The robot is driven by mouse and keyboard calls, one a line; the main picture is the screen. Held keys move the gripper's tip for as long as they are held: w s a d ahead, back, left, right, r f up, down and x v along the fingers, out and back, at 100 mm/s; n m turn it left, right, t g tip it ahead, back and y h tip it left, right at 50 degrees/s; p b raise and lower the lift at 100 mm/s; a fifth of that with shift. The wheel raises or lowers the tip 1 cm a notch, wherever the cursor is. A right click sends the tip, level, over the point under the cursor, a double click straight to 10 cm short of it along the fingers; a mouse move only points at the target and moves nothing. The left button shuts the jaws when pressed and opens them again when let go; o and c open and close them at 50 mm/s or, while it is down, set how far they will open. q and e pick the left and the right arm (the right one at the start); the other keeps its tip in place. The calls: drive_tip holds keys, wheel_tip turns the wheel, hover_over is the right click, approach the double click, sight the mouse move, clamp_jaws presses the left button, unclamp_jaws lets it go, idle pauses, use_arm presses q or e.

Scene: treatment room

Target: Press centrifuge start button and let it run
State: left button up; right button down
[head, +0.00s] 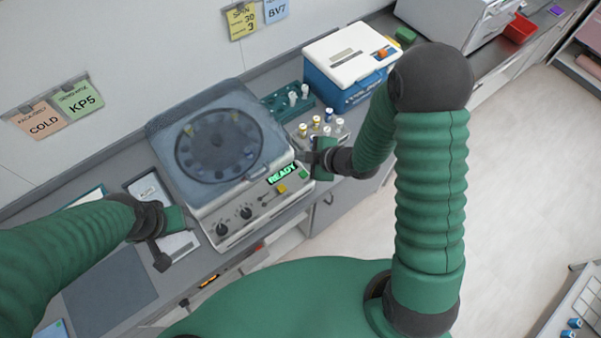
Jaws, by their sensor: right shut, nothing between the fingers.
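The centrifuge (201,196) stands on the counter with its see-through lid (165,122) down over a dark round rotor. Its front panel has a lit green READY display (282,174), a yellow button (282,189), a green button (303,174) and two dark knobs. Which button is start, I cannot read. My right gripper (308,157) is shut and empty, at the panel's right end just above the green button; contact cannot be told. My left gripper (163,254) is over the counter left of the centrifuge; its finger opening is unclear.
A tube rack (338,140) with several capped tubes stands right of the centrifuge, close to my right gripper. A green rack (275,103) and a blue-and-white box (345,91) stand behind it. A dark mat (110,290) lies at the left. A red bin (519,29) is far right.

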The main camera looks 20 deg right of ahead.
sight(305, 175)
drive_tip(key=d+f+b, duration=0.1)
drive_tip(key=f, duration=0.1)
drive_tip(key=d+f+b, duration=0.1)
drive_tip(key=f+b, duration=0.2)
drive_tip(key=f, duration=0.1)
drive_tip(key=shift+w+d+f+b, duration=0.2)
drive_tip(key=shift+w+d+b, duration=0.05)
drive_tip(key=shift+d+b, duration=0.15)
wheel_tip(305, 175, down, 2)
drive_tip(key=shift+s+f+b, duration=0.1)
drive_tip(key=shift+b, duration=0.85)
drive_tip(key=shift+a+f, duration=0.2)
drive_tip(key=shift+a, duration=0.85)
drive_tip(key=shift+d, duration=0.9)
drive_tip(key=shift+a, duration=0.7)
drive_tip(key=shift+d, duration=0.55)
use_arm(q)
wheel_tip(305, 175, down, 7)
drive_tip(key=d, duration=0.2)
drive_tip(key=shift+w, duration=0.25)
drive_tip(key=shift+a+f, duration=0.1)
drive_tip(key=shift+f, duration=0.05)
use_arm(e)
drive_tip(key=shift+a, duration=0.15)
use_arm(q)
drive_tip(key=shift+a, duration=0.3)
use_arm(e)
drive_tip(key=shift+a, duration=0.25)
